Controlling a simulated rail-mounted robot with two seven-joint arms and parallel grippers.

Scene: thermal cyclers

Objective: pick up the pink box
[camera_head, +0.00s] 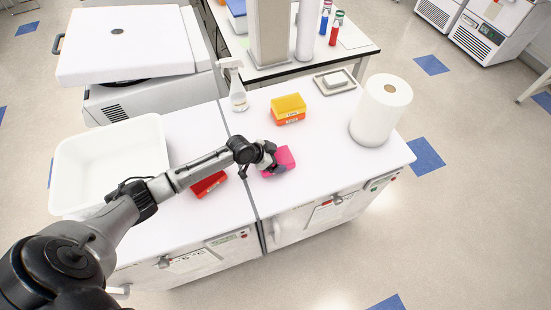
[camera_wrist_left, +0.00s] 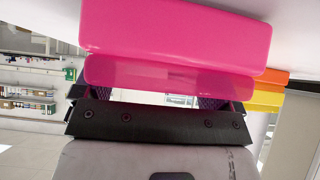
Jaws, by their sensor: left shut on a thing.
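The pink box (camera_head: 284,158) is on or just above the white bench top, right of the bench seam in the head view. It fills the upper part of the left wrist view (camera_wrist_left: 175,30), with its lower layer between the fingers. My left gripper (camera_head: 273,162) is shut on the pink box; in the left wrist view its fingers (camera_wrist_left: 168,98) are at the box's two sides. I cannot tell whether the box touches the bench. My right gripper is not in view.
A red box (camera_head: 208,185) lies left of the gripper, partly behind my arm. A yellow-orange box (camera_head: 288,108) stands behind. A paper roll (camera_head: 381,110), a spray bottle (camera_head: 235,88) and a white tub (camera_head: 110,165) surround the work area. Bench space right of the pink box is clear.

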